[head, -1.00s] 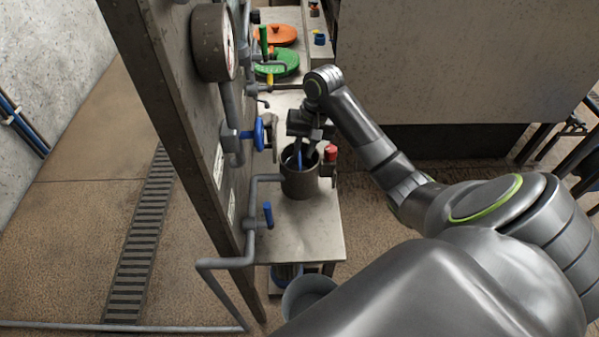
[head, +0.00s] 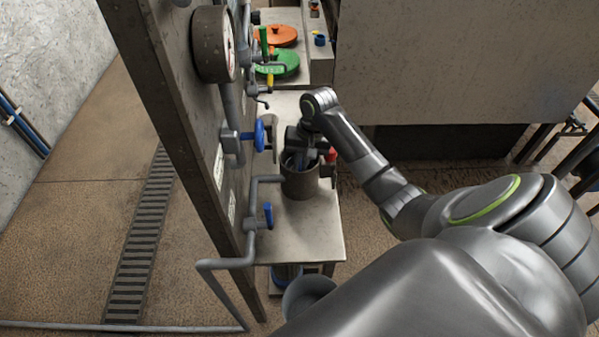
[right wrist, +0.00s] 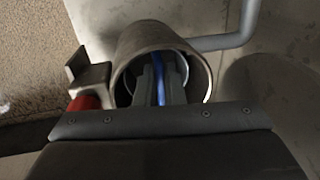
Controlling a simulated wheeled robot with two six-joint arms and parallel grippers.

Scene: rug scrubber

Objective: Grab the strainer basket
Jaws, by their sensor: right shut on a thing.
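The strainer basket sits inside a dark grey cylindrical housing (head: 300,184) on the metal bench. Its blue handle (right wrist: 160,88) shows between my fingers in the right wrist view. The rest of the basket is mostly hidden by the housing wall and my gripper. My right gripper (head: 296,160) reaches down into the housing's open top and is shut on the blue handle. The housing (right wrist: 128,48) surrounds my fingertips in the right wrist view. My left gripper is not in view.
A red knob (right wrist: 84,103) is on the housing's side. A panel with a blue-handled valve (head: 260,135), a gauge (head: 212,43) and pipes stands close on the left. Green (head: 277,66) and orange (head: 275,36) lids lie behind. The bench's front part (head: 312,235) is clear.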

